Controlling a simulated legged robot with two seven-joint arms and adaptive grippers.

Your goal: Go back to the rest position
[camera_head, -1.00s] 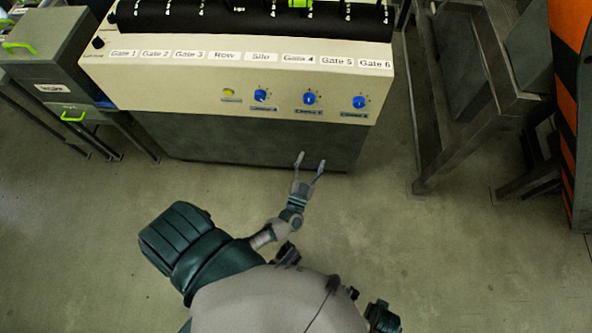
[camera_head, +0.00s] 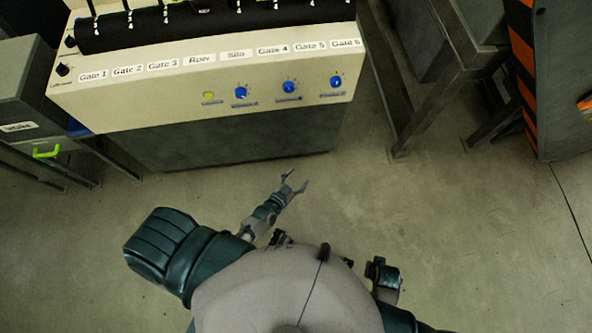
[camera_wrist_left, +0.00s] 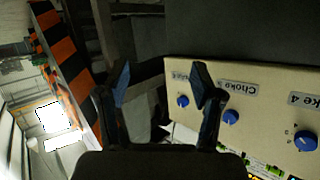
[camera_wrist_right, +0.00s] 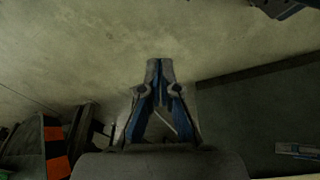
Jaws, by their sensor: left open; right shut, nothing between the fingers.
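My left gripper (camera_head: 297,178) is open and empty over the floor, in front of the control cabinet and apart from it. In the left wrist view the open fingers (camera_wrist_left: 160,80) have nothing between them. My right gripper (camera_wrist_right: 160,66) is shut and empty in the right wrist view, with the floor behind its tips. In the head view only a dark part of my right arm shows beside my body, and its gripper is hidden.
The cream control panel (camera_head: 200,95) with blue knobs and gate labels stands ahead, on a dark base (camera_head: 230,139). A grey box (camera_head: 22,95) stands at left. Metal legs (camera_head: 437,93) and an orange-black striped machine (camera_head: 530,85) stand at right. The floor (camera_head: 480,240) between is clear.

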